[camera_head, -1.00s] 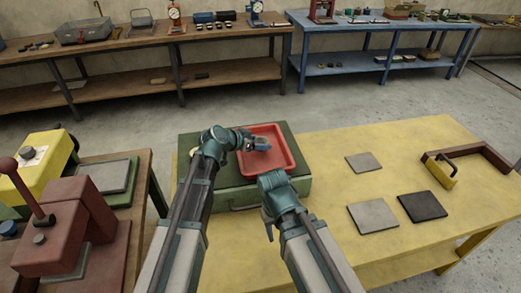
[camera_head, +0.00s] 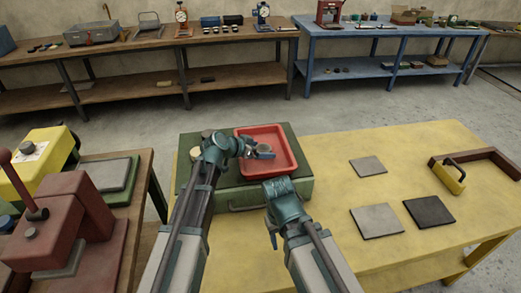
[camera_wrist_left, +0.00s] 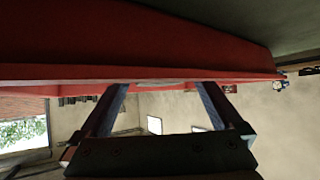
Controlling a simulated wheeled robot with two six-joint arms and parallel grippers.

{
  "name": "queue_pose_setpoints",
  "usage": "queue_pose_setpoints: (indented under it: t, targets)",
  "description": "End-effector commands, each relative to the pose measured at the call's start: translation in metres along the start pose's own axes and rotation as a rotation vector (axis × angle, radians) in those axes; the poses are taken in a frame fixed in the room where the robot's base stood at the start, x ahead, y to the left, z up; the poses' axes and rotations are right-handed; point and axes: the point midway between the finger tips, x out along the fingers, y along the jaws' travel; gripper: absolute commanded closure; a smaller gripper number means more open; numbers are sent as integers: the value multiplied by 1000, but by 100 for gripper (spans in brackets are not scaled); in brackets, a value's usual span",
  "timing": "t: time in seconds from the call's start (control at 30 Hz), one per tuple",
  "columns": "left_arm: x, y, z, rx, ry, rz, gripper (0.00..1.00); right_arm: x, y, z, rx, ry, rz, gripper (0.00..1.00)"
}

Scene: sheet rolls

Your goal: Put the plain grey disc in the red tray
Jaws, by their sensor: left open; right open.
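The red tray (camera_head: 285,162) lies on top of the green case (camera_head: 238,197). A small grey disc (camera_head: 265,149) is in the tray, just right of my left gripper's fingertips. My left gripper (camera_head: 252,151) is open over the left part of the tray. In the left wrist view, the two open fingers (camera_wrist_left: 162,100) point at the red tray (camera_wrist_left: 130,45), and a thin grey sliver of the disc (camera_wrist_left: 162,83) shows between them. My right gripper (camera_head: 272,238) is open and empty, low in front of the case.
A tan round piece (camera_head: 207,133) and a paler one (camera_head: 195,154) sit on the case's left part, near my left arm. Several flat square plates (camera_head: 376,220) and a yellow handled block (camera_head: 447,178) lie on the yellow table (camera_head: 330,200). Its middle is clear.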

Motion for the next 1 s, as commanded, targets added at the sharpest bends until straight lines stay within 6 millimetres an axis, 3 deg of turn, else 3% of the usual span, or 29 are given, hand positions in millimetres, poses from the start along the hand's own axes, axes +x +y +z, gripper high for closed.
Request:
queue_pose_setpoints:
  t: [0.17,0.5,0.7,1.0]
  targets:
    - [-8,0,-4,-1,0,-1,0,-8,1,0,0,0,0,50]
    - [-78,1,-6,-2,0,-3,0,-48,5,3,0,0,0,50]
    - [-108,1,-5,-1,0,-2,0,-64,6,4,0,0,0,50]
    - [-122,0,-2,0,0,0,0,-70,7,4,0,0,0,50]
